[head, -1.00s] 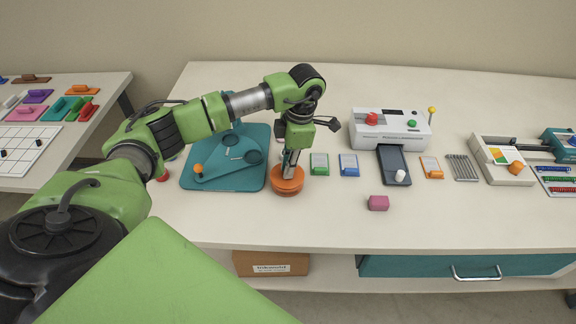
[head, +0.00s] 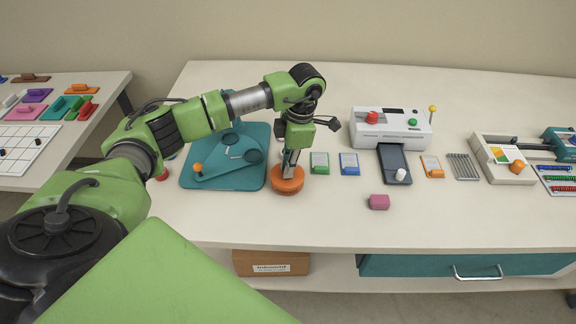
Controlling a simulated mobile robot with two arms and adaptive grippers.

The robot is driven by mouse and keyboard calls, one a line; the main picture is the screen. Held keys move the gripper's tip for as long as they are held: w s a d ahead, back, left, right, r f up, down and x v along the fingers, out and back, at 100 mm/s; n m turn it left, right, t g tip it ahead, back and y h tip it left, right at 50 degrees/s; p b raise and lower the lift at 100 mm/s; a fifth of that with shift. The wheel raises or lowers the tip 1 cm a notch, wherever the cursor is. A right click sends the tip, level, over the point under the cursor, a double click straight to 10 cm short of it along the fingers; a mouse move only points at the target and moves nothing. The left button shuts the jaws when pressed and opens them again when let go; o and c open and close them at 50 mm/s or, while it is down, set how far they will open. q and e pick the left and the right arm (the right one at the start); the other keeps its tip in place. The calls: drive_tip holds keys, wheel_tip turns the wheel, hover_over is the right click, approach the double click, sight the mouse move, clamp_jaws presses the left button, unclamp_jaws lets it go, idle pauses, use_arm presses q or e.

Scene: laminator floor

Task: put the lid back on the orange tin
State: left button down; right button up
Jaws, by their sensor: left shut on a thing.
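The orange tin (head: 287,187) stands on the table's near-left part, just right of the teal board. An orange lid sits at its top, and a seam line runs around the side below it. My left gripper (head: 290,170) points down onto the top of the tin, shut on the lid. The fingers cover part of the lid's top, so its knob is hidden. I cannot tell whether the lid is fully seated. My right gripper is not in view.
A teal board (head: 225,172) lies close left of the tin. A green card holder (head: 319,164) and a blue one (head: 349,164) stand right of it. A pink block (head: 379,202) and the white laminator (head: 390,129) are further right. The table front is clear.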

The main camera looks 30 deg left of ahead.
use_arm(q)
drive_tip(key=c, duration=1.5)
unclamp_jaws()
drive_tip(key=shift+o, duration=0.2)
drive_tip(key=shift+r, duration=0.1)
drive_tip(key=shift+r+p, duration=2.15)
drive_tip(key=shift+r, duration=1.3)
